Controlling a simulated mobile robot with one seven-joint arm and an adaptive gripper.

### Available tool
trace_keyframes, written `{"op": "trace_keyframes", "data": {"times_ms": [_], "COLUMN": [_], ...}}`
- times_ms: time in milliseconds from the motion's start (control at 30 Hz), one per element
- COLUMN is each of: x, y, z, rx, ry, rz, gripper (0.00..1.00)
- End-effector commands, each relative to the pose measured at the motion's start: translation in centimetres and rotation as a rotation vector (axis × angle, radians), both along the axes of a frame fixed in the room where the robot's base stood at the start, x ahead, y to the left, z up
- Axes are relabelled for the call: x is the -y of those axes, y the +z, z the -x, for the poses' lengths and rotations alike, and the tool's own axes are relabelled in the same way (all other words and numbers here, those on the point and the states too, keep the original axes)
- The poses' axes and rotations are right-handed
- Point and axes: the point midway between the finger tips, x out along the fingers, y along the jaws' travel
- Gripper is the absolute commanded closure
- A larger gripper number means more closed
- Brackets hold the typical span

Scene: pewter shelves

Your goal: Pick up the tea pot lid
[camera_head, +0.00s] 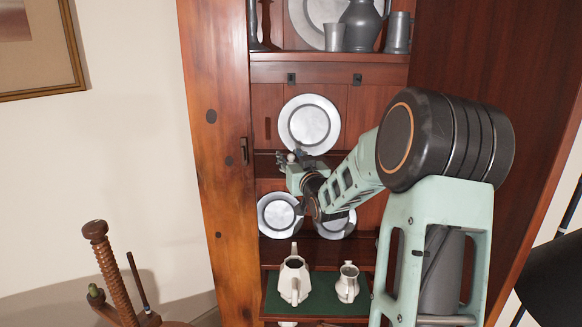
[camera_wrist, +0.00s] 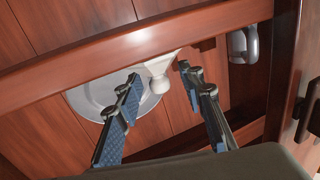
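A small pale lid with a round knob (camera_wrist: 159,82) shows in the wrist view, at the edge of a wooden shelf board. I take it to be the tea pot lid. My gripper (camera_wrist: 158,74) is open, with one finger on each side of the lid in the picture. I cannot tell whether either finger touches it. In the head view, my gripper (camera_head: 287,160) is at the middle shelf, just below a large plate, and the lid is hard to make out. A white pot with a dark open top (camera_head: 293,283) stands on the green-lined lower shelf.
A smaller white jug (camera_head: 347,284) stands right of the pot. Plates (camera_head: 310,123) lean against the cabinet back, two of them (camera_head: 279,215) below my gripper. Pewter vessels (camera_head: 362,25) fill the top shelf. The shelf board (camera_wrist: 90,62) and cabinet sides (camera_head: 222,150) bound the space.

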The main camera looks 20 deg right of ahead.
Motion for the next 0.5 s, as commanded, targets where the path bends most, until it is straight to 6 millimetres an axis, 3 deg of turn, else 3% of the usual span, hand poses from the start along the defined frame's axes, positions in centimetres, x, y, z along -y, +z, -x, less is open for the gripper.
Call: {"op": "trace_keyframes", "data": {"times_ms": [100, 400, 500], "x": [-0.01, -0.01, -0.01], "y": [0.00, 0.01, 0.01], "z": [0.02, 0.05, 0.05], "rx": [0.000, 0.000, 0.000], "ry": [0.000, 0.000, 0.000], "rz": [0.000, 0.000, 0.000], "gripper": [0.67, 1.00, 1.00]}}
